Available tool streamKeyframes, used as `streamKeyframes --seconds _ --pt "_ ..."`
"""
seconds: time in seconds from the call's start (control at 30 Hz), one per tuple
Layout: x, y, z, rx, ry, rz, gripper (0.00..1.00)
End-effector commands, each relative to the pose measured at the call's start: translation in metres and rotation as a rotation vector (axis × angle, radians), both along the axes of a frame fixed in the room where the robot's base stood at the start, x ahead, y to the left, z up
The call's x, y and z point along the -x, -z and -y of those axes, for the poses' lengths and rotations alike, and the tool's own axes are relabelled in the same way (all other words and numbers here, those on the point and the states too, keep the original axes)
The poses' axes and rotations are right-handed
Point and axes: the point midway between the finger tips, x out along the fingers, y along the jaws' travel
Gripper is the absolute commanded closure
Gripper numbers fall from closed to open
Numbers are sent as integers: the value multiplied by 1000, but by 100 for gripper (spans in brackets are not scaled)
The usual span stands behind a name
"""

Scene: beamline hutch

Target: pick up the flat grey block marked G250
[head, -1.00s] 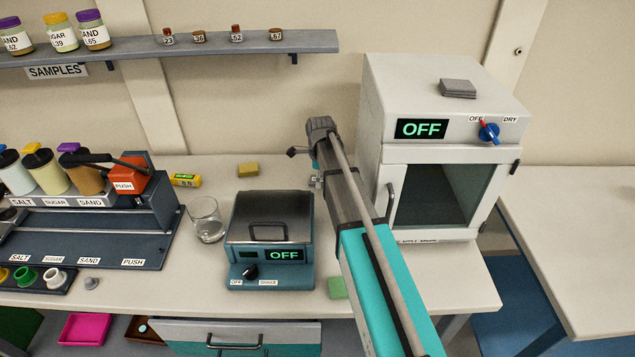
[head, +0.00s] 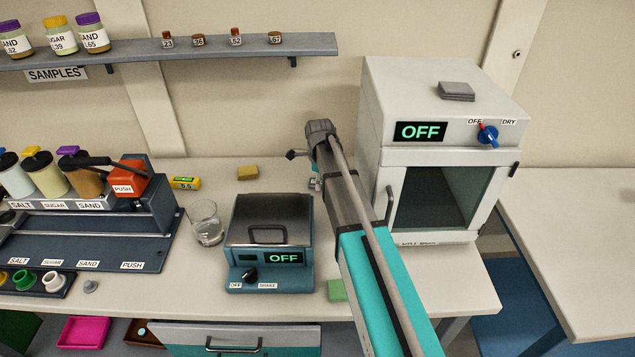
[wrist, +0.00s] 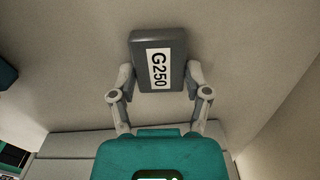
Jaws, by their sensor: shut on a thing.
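The flat grey block marked G250 (wrist: 143,66) shows in the wrist view, its white label facing the camera. My gripper (wrist: 158,80) has one finger against each side of the block and is shut on it. Pale surface shows around the block; I cannot tell how far the block is from it. In the head view my arm reaches over the bench between the shaker and the drying oven. There the gripper's fingers and the block are hidden behind the arm.
The drying oven (head: 436,190) reads OFF, its door closed, with flat grey plates (head: 456,91) on top. The shaker (head: 270,245) also reads OFF. A shelf (head: 200,48) holds jars.

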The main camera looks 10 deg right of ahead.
Motion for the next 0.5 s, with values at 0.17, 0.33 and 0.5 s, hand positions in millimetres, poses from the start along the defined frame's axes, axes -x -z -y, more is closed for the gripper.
streamKeyframes --seconds 0.17,0.33,0.5 --pt "0 -5 0 0 0 0 89" --pt "0 -15 0 0 0 0 89" --pt "0 -30 0 0 0 0 89"
